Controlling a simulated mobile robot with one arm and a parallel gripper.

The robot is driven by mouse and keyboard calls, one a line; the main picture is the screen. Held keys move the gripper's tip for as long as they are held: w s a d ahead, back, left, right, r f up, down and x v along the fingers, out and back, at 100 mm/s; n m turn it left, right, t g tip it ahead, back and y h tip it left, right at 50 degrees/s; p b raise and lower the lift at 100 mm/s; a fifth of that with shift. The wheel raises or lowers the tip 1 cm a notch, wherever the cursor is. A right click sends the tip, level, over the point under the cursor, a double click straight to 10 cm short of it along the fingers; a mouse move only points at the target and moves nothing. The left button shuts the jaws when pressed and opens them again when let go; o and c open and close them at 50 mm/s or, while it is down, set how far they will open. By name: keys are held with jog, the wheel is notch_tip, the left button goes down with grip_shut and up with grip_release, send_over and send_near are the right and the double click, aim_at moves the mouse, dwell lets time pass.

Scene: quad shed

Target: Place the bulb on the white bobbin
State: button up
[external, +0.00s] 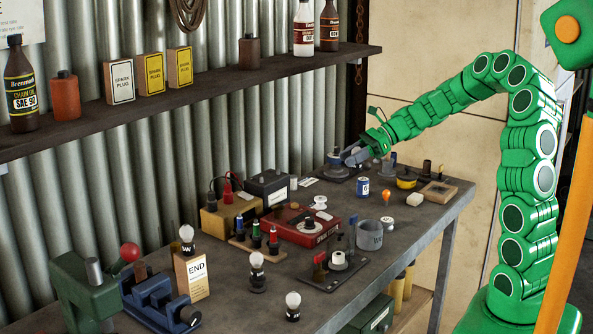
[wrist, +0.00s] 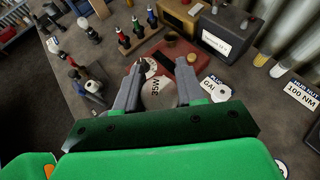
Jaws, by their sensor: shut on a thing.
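My gripper (external: 352,156) is over the far end of the bench, near a dark round base (external: 335,169). In the wrist view my gripper (wrist: 158,92) is shut on a pale rounded thing marked like "35W" (wrist: 160,97); it looks like the bulb, seen close from above. Its lower end is hidden. Several white bobbin-like pieces show: one behind the red case (external: 320,202), one on the bench at right (external: 387,227), and one on a dark plate (external: 338,259). I cannot tell which is the task's white bobbin. My gripper is apart from these three.
Other bulbs stand at the near left, on the END box (external: 187,234) and on dark bases (external: 256,260) (external: 293,300). A red case (external: 285,229), a grey tin (external: 369,236), a blue can (external: 362,188) and an orange-topped pin (external: 386,196) crowd the bench. A shelf (external: 210,95) hangs above.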

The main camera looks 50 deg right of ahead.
jog(key=w+f, duration=0.3)
jog(key=w, duration=0.1)
jog(key=w+d+f, duration=0.1)
jog(key=w+f, duration=0.2)
jog(key=w, duration=0.1)
jog(key=w+f, duration=0.3)
jog(key=w, duration=0.2)
jog(key=shift+w+d, duration=0.1)
jog(key=shift+d, duration=0.25)
jog(key=shift+w+f, duration=0.3)
jog(key=shift+f, duration=1.65)
jog(key=shift+f, duration=0.1)
jog(key=o, duration=1)
jog(key=shift+o, duration=0.2)
